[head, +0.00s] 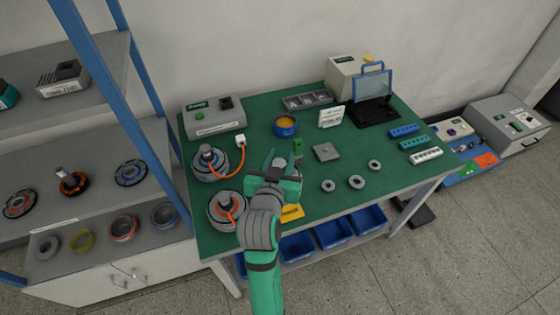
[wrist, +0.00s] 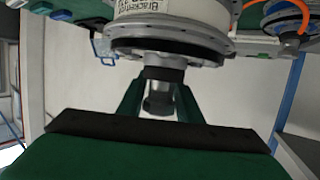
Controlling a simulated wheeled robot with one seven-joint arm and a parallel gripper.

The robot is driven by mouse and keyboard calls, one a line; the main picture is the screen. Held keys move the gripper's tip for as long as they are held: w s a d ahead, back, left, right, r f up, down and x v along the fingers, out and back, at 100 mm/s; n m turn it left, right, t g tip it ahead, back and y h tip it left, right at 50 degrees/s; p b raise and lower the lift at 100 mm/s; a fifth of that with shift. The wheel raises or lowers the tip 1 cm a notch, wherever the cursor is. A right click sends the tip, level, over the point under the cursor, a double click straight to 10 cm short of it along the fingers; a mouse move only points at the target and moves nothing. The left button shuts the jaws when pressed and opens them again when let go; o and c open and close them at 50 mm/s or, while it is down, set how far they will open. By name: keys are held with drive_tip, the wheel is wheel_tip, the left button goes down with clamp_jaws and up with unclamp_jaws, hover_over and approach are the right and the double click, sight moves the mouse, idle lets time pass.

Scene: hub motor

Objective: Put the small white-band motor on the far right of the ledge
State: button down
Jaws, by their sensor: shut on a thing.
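My gripper (head: 285,167) is over the green table (head: 250,140), left of its middle, and its green fingers (wrist: 155,95) show in the wrist view. They are shut on the dark shaft of a round motor (wrist: 170,30). The motor has a pale band with printed lettering and a black rim, and it is cut off by the top of the picture. I cannot tell for certain which surface is the ledge; a lower shelf (head: 90,265) at left carries several rings or motors.
Two motors with orange cables (head: 208,162) (head: 227,207) stand left of my gripper. A grey block (head: 326,152) and small grey rings (head: 357,182) lie to its right. A blue shelf post (head: 130,110) rises at left.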

drive_tip(key=w+d+f, duration=0.1)
drive_tip(key=w+f, duration=0.1)
drive_tip(key=w+d+f, duration=0.2)
drive_tip(key=w+f, duration=0.1)
drive_tip(key=w+d+f, duration=0.2)
drive_tip(key=w, duration=0.1)
drive_tip(key=shift+w+d+f, duration=0.15)
drive_tip(key=shift+d+f, duration=0.1)
drive_tip(key=shift+f, duration=0.05)
drive_tip(key=shift+w+f, duration=0.1)
drive_tip(key=shift+f, duration=1.55)
drive_tip(key=shift+f, duration=0.1)
drive_tip(key=c, duration=1.3)
unclamp_jaws()
drive_tip(key=shift+f, duration=0.2)
drive_tip(key=shift+o, duration=0.2)
